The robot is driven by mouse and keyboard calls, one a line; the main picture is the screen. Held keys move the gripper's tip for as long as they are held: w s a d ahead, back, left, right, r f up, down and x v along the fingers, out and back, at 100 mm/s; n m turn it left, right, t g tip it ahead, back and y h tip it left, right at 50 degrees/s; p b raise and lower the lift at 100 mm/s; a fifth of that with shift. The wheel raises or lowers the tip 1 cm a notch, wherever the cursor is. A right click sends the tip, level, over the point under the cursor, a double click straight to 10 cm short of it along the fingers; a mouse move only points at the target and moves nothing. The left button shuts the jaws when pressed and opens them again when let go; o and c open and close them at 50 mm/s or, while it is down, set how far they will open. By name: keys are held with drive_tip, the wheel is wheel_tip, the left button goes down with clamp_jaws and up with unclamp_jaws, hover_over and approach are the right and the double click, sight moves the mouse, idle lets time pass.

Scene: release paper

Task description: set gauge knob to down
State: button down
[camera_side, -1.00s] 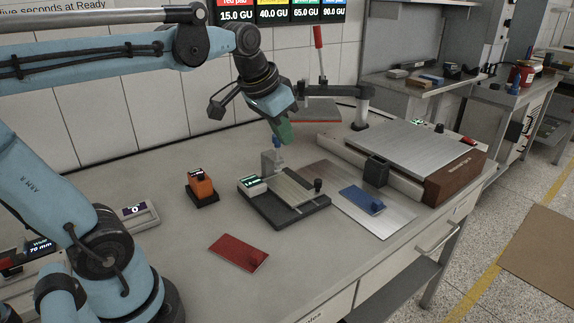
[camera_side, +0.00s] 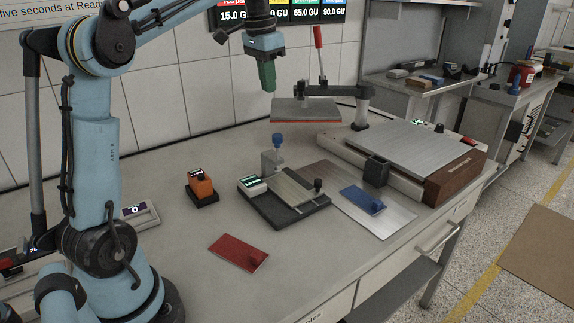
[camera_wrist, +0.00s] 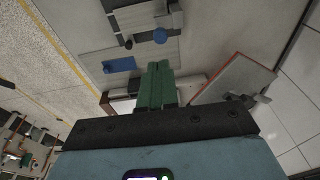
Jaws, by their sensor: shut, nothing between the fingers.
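The gauge (camera_side: 285,205) is a dark flat base with a pale plate, a small lit display and a grey post, in the middle of the bench. A blue knob (camera_side: 278,140) tops the post at its back; a dark knob (camera_side: 318,185) stands at its right. I cannot tell if the blue knob is up or down. It shows as a round blue cap (camera_wrist: 160,36) in the wrist view. My gripper (camera_side: 268,88) is above and slightly behind the blue knob, apart from it, pointing down. Its green fingers (camera_wrist: 157,70) are shut and empty.
A red pad (camera_side: 238,252) lies front left and a blue pad (camera_side: 362,200) lies on a metal sheet (camera_side: 390,220). An orange block device (camera_side: 201,187) stands left. A press with a red lever (camera_side: 318,38) and a large plate (camera_side: 410,148) are behind and right.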

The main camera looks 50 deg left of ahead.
sight(275, 136)
drive_tip(key=f, duration=0.4)
drive_tip(key=w+f, duration=0.1)
drive_tip(key=f, duration=0.6)
drive_tip(key=shift+w+a+f, duration=0.15)
drive_tip(key=shift+w+f, duration=0.15)
drive_tip(key=shift+f, duration=0.05)
drive_tip(key=shift+f, duration=1.95)
drive_tip(key=shift+r, duration=0.1)
wheel_tip(275, 136, up, 14)
drive_tip(key=s, duration=0.2)
drive_tip(key=s+d+f+t, duration=0.2)
drive_tip(key=s+d+f, duration=0.3)
drive_tip(key=d, duration=0.5)
drive_tip(key=s+d+f+t, duration=0.3)
drive_tip(key=s+d+f, duration=0.3)
drive_tip(key=d+f, duration=0.2)
drive_tip(key=shift+d+f+t, duration=0.25)
drive_tip(key=shift+d+t, duration=0.05)
drive_tip(key=shift+d, duration=0.65)
